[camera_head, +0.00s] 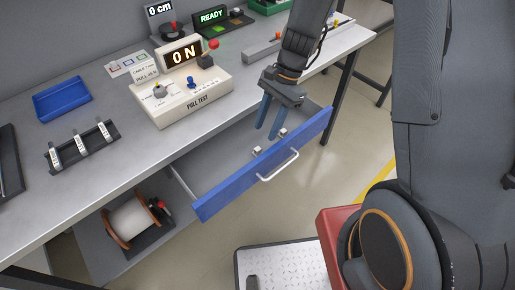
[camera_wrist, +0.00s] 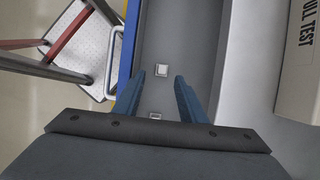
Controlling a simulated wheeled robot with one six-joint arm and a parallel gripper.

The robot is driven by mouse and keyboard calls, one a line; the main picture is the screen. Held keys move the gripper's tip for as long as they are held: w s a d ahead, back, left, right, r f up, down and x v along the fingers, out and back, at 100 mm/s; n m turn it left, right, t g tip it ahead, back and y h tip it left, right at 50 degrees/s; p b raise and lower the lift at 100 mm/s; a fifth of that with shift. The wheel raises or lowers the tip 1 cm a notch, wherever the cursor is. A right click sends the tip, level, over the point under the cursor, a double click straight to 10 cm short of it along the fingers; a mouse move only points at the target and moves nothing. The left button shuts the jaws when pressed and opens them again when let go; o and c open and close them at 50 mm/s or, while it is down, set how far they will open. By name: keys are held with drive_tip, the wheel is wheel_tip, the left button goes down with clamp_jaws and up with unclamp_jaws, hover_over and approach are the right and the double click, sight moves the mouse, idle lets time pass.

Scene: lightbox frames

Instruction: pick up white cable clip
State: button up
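Two small white pieces that look like cable clips lie apart on the floor of the open drawer (camera_head: 225,160). In the head view, one clip (camera_head: 257,151) is nearer the middle of the drawer and another clip (camera_head: 283,132) is nearer its right end. My gripper (camera_head: 267,133) points down over the drawer, its blue fingers apart with nothing between them. In the wrist view, one clip (camera_wrist: 161,70) appears between and just beyond the fingertips. The other clip (camera_wrist: 155,116) shows close to the gripper's crossbar, partly hidden by it.
The blue drawer front (camera_head: 265,165) with its white handle (camera_head: 279,167) stands beside the fingers. The pull test box (camera_head: 180,95) is on the bench, with a blue tray (camera_head: 62,98) and a black rack (camera_head: 82,147) to its left. A cable spool (camera_head: 130,222) sits below.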

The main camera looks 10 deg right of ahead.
sight(258, 148)
drive_tip(key=shift+w+p+x, duration=0.2)
drive_tip(key=shift+p+x, duration=0.3)
drive_tip(key=shift+x, duration=1.5)
drive_tip(key=shift+w+p+x, duration=0.25)
drive_tip(key=shift+p+x, duration=0.2)
drive_tip(key=shift+x, duration=1.6)
drive_tip(key=shift+d+f, duration=0.1)
clamp_jaws()
